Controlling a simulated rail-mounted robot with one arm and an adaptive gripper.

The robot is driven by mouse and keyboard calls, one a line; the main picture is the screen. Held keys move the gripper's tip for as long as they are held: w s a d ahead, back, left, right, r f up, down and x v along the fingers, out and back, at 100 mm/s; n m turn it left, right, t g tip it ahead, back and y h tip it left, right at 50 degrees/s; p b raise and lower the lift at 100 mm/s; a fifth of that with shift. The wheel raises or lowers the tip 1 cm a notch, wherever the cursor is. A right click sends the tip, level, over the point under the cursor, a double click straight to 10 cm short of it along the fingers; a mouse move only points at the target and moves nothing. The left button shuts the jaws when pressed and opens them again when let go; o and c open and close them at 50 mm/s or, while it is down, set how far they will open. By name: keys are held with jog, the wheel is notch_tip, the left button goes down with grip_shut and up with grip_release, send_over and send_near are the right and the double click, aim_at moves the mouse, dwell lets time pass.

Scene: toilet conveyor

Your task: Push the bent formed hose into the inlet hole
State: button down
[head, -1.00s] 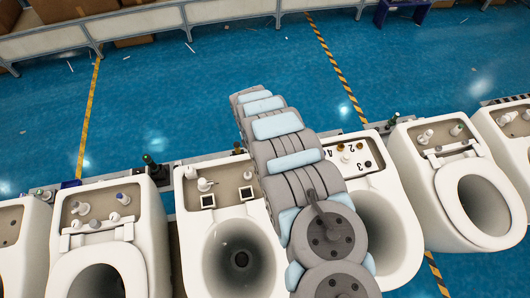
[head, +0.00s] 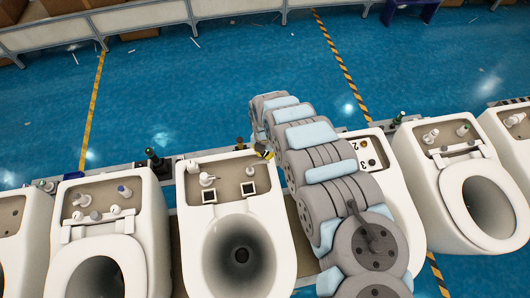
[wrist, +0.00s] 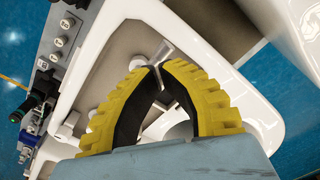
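The middle toilet (head: 240,208) has a tan tank recess with pale fittings. A white fitting with a bent neck (head: 206,179) stands on its left side; I cannot tell for sure whether it is the bent formed hose. My gripper (head: 264,153) is at the tank's back right corner, partly hidden by my arm. In the wrist view, the yellow fingers of my gripper (wrist: 155,67) curve together, tips nearly meeting. A pale grey piece (wrist: 161,52) shows just past the tips; whether they grip it is unclear.
Other toilets stand close on both sides, including one with fittings at left (head: 105,245). A dark green-capped item (head: 154,160) stands behind.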

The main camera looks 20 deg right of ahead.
aim_at(265, 161)
jog(key=shift+f+b, duration=1.2)
jog(key=shift+f, duration=0.6)
jog(key=shift+f, duration=0.4)
notch_tip(265, 161, up, 3)
jog(key=p, duration=0.2)
jog(key=shift+r+p, duration=0.1)
jog(key=shift+p, duration=0.2)
notch_tip(265, 161, up, 12)
